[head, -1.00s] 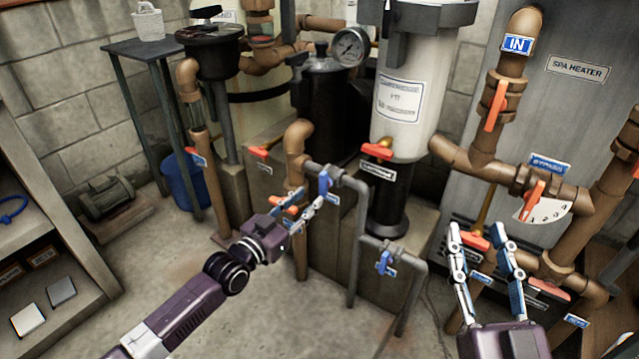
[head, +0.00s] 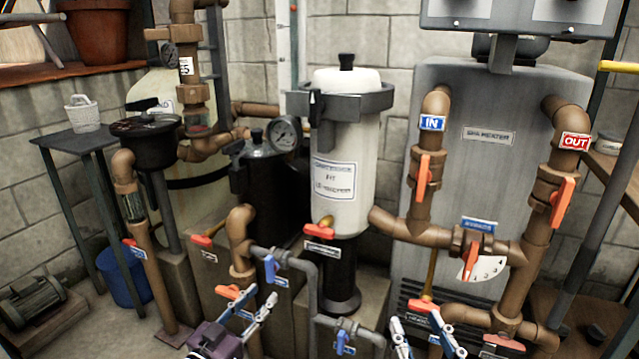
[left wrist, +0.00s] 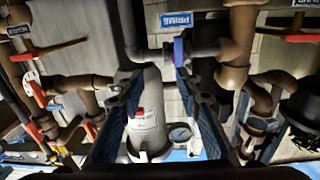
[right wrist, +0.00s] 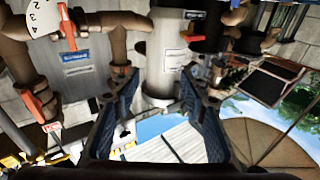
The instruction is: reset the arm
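My left gripper (head: 246,318) is low in the head view, in front of the pipe with the blue-handled valve (head: 271,268). Its two fingers stand apart. In the left wrist view its fingers (left wrist: 160,105) are spread with nothing held between them; a grey pipe and the PRIME label (left wrist: 177,19) show beyond them. My right gripper (head: 428,335) is at the bottom edge of the head view, below the bypass valve (head: 471,250), partly cut off. In the right wrist view its fingers (right wrist: 160,110) are spread and empty.
The white filter canister (head: 340,150) and black pump pot (head: 268,185) stand behind the left gripper. The grey spa heater (head: 487,165) with brown pipes stands behind the right gripper. A dark side table (head: 72,141) and blue bucket (head: 124,278) are at the left.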

